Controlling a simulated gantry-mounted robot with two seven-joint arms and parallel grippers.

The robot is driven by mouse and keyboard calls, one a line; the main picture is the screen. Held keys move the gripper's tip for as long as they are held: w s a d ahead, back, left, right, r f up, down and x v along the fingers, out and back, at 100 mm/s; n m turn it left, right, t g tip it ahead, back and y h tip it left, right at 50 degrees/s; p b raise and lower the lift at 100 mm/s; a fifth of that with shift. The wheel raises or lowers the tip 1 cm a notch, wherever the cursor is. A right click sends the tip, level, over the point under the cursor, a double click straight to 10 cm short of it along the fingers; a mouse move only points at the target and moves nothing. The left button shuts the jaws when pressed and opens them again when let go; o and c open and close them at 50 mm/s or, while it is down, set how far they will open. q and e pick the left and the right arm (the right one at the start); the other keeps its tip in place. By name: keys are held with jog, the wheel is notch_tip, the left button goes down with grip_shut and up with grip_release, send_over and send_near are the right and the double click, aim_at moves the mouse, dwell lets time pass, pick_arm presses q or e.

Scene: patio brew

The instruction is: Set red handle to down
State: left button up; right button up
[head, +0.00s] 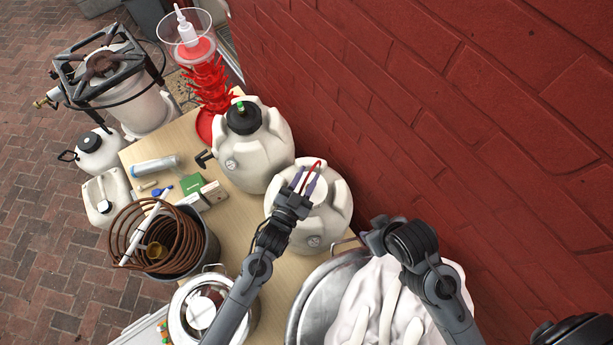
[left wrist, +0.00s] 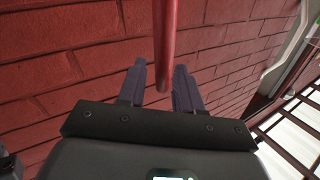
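The red handle (head: 317,163) shows in the head view as a thin curved red bar at the fingertips of my left gripper (head: 305,182), above a white jug (head: 333,211). In the left wrist view the red handle (left wrist: 165,42) comes down from the top edge and ends between the two fingers of my left gripper (left wrist: 160,84). The fingers stand apart, with a small gap visible beside the bar, so the gripper looks open around it. What the handle is fixed to is hidden. My right arm is at the right of the head view; its fingertips cannot be made out.
A red brick wall (head: 480,110) stands close behind the wooden table (head: 150,140). A larger white jug (head: 260,145), a bucket with a copper coil (head: 203,257), a metal pot (head: 305,300) and a red bottle tree (head: 209,85) crowd around.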

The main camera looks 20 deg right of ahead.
pick_arm(q)
jog(key=shift+c, duration=0.4)
grip_shut()
jog(key=shift+d, duration=0.1)
jog(key=s+d+f+m, duration=0.2)
jog(key=s+d+m, duration=0.2)
jog(key=m, duration=0.1)
jog(key=shift+s+d+m+b, duration=0.2)
jog(key=shift+s+m+b, duration=0.1)
jog(key=shift+m+b, duration=0.1)
dwell(0.4)
jog(key=shift+f, duration=0.15)
